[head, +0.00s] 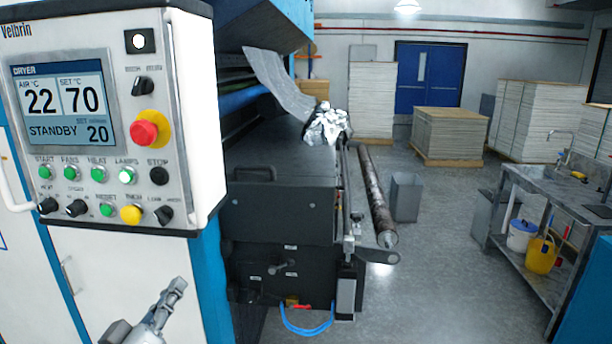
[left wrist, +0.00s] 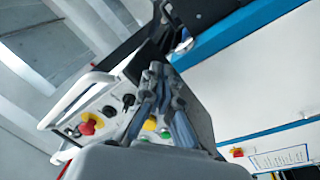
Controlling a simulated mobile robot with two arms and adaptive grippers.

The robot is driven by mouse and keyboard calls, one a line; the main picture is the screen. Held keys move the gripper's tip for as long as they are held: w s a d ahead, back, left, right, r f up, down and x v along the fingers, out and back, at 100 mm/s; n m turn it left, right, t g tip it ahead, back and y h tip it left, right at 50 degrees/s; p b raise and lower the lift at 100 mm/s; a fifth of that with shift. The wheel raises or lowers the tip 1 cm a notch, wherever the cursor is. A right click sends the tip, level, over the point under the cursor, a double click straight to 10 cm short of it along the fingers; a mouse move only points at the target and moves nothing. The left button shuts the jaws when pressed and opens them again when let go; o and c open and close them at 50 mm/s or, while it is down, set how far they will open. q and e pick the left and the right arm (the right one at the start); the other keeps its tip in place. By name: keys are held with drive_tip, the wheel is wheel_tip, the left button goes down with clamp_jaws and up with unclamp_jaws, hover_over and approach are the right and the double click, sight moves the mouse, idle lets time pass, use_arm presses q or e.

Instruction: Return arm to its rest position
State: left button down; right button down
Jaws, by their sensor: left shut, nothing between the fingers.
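My left gripper (head: 177,286) shows at the bottom of the head view, below the dryer control panel (head: 200,120) and in front of the white cabinet face. It is shut and empty, apart from the panel's buttons. In the left wrist view its closed fingers (left wrist: 156,72) point up the picture, with the panel (left wrist: 112,92) and its red emergency stop (left wrist: 88,124) behind them. The panel's screen (head: 62,102) reads air 22, set 70, standby. My right gripper is in neither view.
The dark laminating machine (head: 275,195) stands right of the panel, with crumpled foil (head: 328,124) on top and a long roller (head: 376,195) at its side. A grey bin (head: 405,197) stands on the floor. A metal sink bench (head: 530,230) is at the right. Floor between is clear.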

use_arm(q)
drive_tip(key=s+d+f+m+g, duration=0.1)
drive_tip(key=s+d+f+g, duration=0.15)
drive_tip(key=f, duration=0.35)
drive_tip(key=s+d+f+m+g, duration=0.1)
drive_tip(key=s+f+m+g, duration=0.15)
drive_tip(key=f, duration=0.45)
drive_tip(key=s+f+m+g+y, duration=0.3)
drive_tip(key=s+f+g, duration=0.7)
drive_tip(key=s+f, duration=0.85)
drive_tip(key=s+f+g+b, duration=0.1)
drive_tip(key=s+f+b, duration=0.15)
drive_tip(key=f, duration=1.25)
drive_tip(key=s+f+g+b, duration=0.1)
drive_tip(key=s+f, duration=0.2)
drive_tip(key=f, duration=1.3)
drive_tip(key=s+a+f+b, duration=0.1)
drive_tip(key=s+f, duration=0.6)
drive_tip(key=f, duration=0.1)
drive_tip(key=s+a+f+g+b, duration=0.1)
drive_tip(key=s+a+f, duration=0.1)
drive_tip(key=s+f, duration=0.6)
drive_tip(key=shift+s+a+f+m, duration=0.15)
drive_tip(key=shift+s+a+m, duration=0.1)
drive_tip(key=shift+s+m, duration=0.1)
